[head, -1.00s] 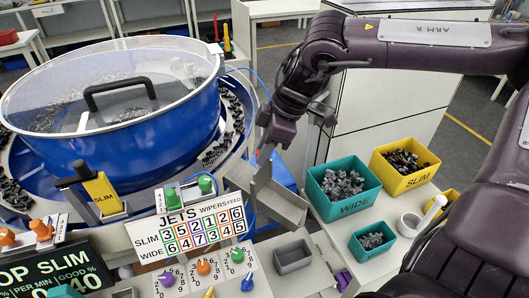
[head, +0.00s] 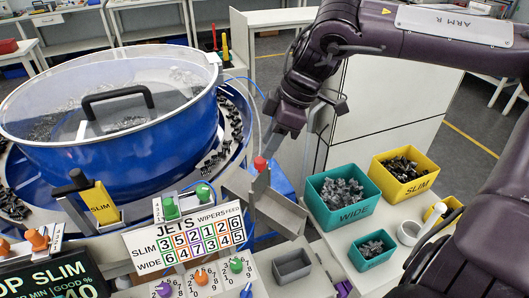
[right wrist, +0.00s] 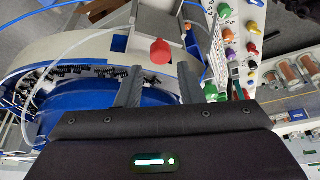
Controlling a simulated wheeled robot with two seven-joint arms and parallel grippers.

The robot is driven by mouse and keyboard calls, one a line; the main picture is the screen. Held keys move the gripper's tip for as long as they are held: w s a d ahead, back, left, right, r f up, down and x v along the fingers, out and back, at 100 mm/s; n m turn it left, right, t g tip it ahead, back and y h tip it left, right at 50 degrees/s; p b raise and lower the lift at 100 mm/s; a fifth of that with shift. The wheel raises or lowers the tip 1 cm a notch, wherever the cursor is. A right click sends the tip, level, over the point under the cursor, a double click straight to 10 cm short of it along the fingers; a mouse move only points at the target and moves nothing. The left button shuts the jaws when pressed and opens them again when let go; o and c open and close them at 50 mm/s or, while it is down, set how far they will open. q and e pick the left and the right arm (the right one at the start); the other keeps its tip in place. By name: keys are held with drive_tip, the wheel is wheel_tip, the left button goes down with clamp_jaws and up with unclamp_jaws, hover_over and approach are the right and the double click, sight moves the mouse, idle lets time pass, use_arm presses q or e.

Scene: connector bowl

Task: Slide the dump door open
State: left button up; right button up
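The red knob (head: 260,163) stands at the upper end of a grey metal chute (head: 280,213), next to the blue bowl feeder (head: 110,130). An upright grey plate (head: 261,184) shows just below the knob; I cannot tell whether this is the dump door or how far it is open. My right gripper (head: 274,146) is just above and to the right of the knob, pointing down. In the right wrist view its two fingers (right wrist: 159,84) are apart with nothing between them, and the red knob (right wrist: 160,50) appears beyond their tips. My left gripper is not in view.
A teal WIDE bin (head: 340,214) and yellow SLIM bin (head: 406,185), both holding parts, stand right of the chute. A small teal bin (head: 372,256) and a grey tray (head: 291,270) are nearer. The JETS sign (head: 185,237) and colored knobs are front left.

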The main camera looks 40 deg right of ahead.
drive_tip(key=shift+v, duration=1.7)
